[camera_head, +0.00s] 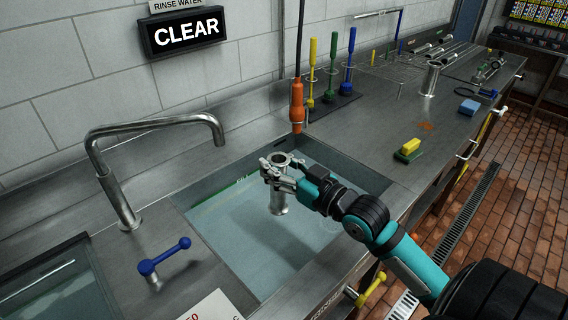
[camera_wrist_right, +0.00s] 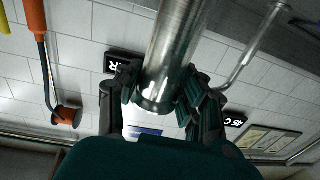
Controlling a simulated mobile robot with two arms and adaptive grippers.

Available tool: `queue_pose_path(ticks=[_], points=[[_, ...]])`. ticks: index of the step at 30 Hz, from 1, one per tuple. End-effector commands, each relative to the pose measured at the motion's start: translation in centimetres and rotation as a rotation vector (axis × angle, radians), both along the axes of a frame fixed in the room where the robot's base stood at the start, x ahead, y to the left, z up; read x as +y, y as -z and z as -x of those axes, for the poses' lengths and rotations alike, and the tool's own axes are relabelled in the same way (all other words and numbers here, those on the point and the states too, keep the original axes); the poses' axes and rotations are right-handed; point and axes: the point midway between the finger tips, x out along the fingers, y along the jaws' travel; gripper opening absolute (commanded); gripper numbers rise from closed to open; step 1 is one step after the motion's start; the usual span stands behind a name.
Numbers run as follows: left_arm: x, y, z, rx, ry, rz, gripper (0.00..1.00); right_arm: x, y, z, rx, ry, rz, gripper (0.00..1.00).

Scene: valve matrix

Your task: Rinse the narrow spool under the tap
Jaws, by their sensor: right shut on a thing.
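The narrow spool (camera_head: 279,200) is a shiny metal tube with a flange at its top. It is upright over the water-filled basin. My right gripper (camera_head: 277,167) is shut around it near the upper flange. I cannot tell whether its lower end touches the water. In the right wrist view the spool (camera_wrist_right: 172,55) sits between the two fingers (camera_wrist_right: 160,98). The tap (camera_head: 112,185) is a bent steel pipe at the left, its spout (camera_head: 219,135) apart from the spool. No stream shows under it. A blue lever (camera_head: 165,257) stands near the tap's foot. My left gripper is not in view.
The basin (camera_head: 225,172) has raised steel edges. An orange hanging sprayer (camera_head: 297,105) is close behind the spool. Coloured brushes (camera_head: 330,85) stand at the back. A yellow-green sponge (camera_head: 409,149) lies on the right counter. A "CLEAR" sign (camera_head: 187,31) hangs on the wall.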

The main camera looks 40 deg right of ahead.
Motion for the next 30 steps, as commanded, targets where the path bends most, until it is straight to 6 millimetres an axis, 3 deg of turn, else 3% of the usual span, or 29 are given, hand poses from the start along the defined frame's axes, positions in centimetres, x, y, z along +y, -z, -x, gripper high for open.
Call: queue_pose_path(ticks=[4, 13, 23, 30], points=[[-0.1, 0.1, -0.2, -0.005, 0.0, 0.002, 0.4, 1.0, 0.2, -1.1, -0.005, 0.001, -0.003, 0.0], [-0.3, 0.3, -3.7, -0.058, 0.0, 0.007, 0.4, 3.0, 0.9, -3.3, -0.003, 0.001, -0.003, 0.0], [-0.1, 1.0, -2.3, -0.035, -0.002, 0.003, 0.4, 5.3, 1.5, -5.7, -0.004, -0.001, -0.003, 0.0], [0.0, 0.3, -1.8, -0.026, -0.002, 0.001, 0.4, 6.7, 1.7, -7.4, -0.002, -0.001, -0.002, 0.0]])
